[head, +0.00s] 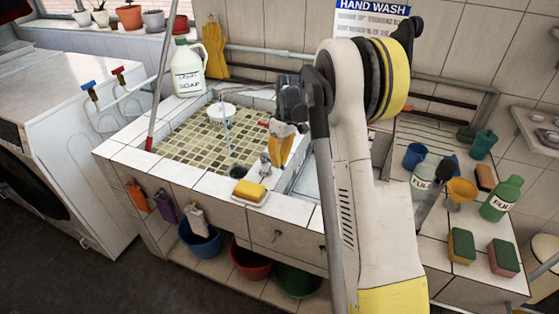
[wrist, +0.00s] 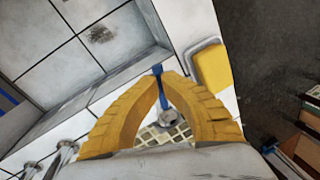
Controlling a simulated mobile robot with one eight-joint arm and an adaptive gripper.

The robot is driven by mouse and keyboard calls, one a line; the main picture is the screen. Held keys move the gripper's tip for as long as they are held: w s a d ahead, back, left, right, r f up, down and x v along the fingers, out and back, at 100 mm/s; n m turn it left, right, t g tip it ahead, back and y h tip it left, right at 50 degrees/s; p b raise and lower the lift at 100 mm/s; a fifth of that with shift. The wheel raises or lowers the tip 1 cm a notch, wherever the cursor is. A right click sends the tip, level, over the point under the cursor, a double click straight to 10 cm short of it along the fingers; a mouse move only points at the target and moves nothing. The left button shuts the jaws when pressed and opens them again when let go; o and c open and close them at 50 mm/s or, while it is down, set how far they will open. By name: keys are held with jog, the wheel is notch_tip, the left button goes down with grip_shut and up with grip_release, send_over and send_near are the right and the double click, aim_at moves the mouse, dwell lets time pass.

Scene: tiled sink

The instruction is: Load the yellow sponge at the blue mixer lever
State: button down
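The yellow sponge (head: 250,190) lies in a pale dish on the sink's tiled front rim in the head view. It also shows in the wrist view (wrist: 212,68), right of my fingers and apart from them. My gripper (head: 279,167) points down, right of the sponge and higher than it in the picture. In the wrist view its yellow fingers (wrist: 159,76) meet or nearly meet at the tips. The blue mixer lever (wrist: 164,98) shows between the fingers, its end at the fingertips. I cannot tell whether they touch it. No sponge is in the gripper.
A soap jug (head: 187,68) stands at the back. Bottles, cups and more sponges (head: 461,246) crowd the right counter. My arm hides part of the counter.

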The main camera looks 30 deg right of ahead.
jog(key=c, duration=1.5)
grip_release()
jog(key=shift+f, duration=0.1)
jog(key=shift+o, duration=0.2)
notch_tip(320, 180, up, 12)
jog(key=d, duration=0.2)
jog(key=shift+w, duration=0.4)
jog(key=shift+d, duration=0.1)
